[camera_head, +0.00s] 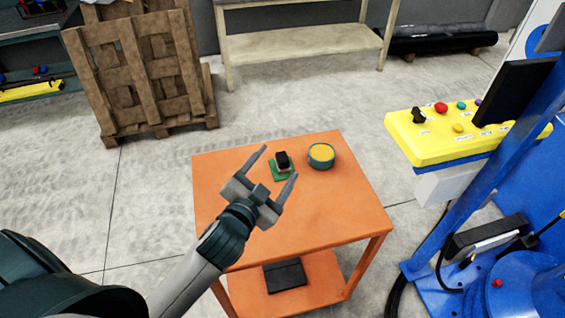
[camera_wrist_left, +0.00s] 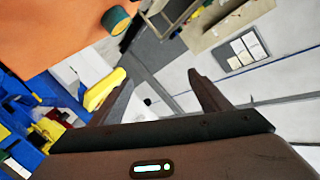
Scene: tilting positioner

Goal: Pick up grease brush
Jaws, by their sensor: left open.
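A small dark block-like object (camera_head: 282,158), which looks like the grease brush, stands on a green pad (camera_head: 279,175) on the orange table (camera_head: 230,180). Beside it to the right is a round green tin (camera_head: 321,160) with yellow content; the tin also shows in the left wrist view (camera_wrist_left: 116,21). My left gripper (camera_head: 280,162) is open and empty above the table. In the head view its two fingers lie on either side of the dark object, but the height between them cannot be told. In the left wrist view I cannot make out the brush for sure. My right gripper is not in view.
A yellow control panel (camera_head: 440,145) with knobs and blue machinery (camera_head: 520,290) stand right of the table. A dark box (camera_head: 285,275) lies on the lower shelf. Wooden pallets (camera_head: 130,70) and a workbench (camera_head: 300,43) stand behind. The floor between is clear.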

